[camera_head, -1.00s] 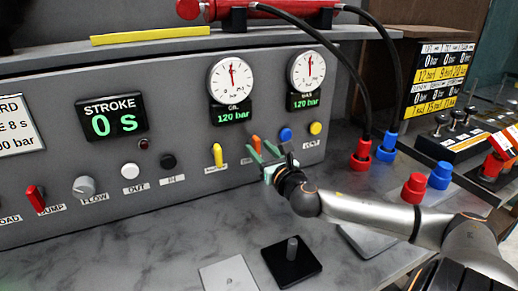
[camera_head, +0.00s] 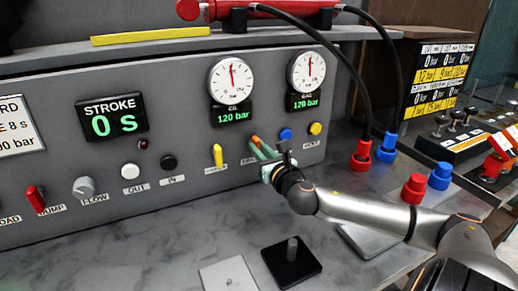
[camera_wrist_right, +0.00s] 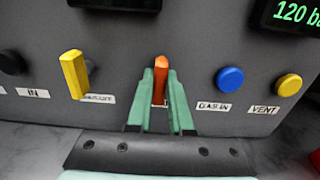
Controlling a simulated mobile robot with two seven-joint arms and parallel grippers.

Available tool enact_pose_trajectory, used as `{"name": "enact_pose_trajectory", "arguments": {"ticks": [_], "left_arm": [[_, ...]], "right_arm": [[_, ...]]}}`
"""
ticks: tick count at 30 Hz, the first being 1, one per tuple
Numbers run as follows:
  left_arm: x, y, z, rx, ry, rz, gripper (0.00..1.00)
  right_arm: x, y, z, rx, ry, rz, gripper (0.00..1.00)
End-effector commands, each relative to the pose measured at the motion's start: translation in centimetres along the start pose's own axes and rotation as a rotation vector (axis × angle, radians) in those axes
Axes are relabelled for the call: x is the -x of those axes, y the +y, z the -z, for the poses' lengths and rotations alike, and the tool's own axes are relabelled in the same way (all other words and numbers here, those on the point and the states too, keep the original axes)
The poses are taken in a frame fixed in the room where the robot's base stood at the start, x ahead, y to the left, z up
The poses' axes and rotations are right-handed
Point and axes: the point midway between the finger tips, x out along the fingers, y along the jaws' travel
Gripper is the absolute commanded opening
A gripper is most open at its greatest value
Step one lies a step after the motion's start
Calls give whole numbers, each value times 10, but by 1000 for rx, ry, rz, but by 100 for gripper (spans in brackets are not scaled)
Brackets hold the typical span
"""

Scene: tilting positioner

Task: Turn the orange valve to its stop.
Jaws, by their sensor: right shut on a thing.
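The orange valve (camera_head: 255,141) is a small lever on the grey panel, below the gauge marked OIL. My right gripper (camera_head: 262,150) is at the panel with its green fingers closed around the lever. In the right wrist view the orange valve (camera_wrist_right: 161,66) stands upright between the two green fingertips (camera_wrist_right: 161,82), which touch its sides. My left gripper is not in view.
A yellow lever (camera_head: 218,155) is just left of the valve. A blue button (camera_head: 286,134) and a yellow button (camera_head: 316,128) are to its right. Both gauges read 120 bar. A black block with a peg (camera_head: 291,262) sits on the bench below.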

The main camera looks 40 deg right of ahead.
Motion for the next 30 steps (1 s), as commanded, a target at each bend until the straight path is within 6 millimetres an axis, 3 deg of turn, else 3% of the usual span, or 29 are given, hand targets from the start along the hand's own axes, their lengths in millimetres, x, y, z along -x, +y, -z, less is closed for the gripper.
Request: {"name": "enact_pose_trajectory", "arguments": {"ticks": [17,30], "left_arm": [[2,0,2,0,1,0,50],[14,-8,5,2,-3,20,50]], "right_arm": [[0,0,0,-36,1,0,0],[0,-2,-1,-350,2,2,0]]}}
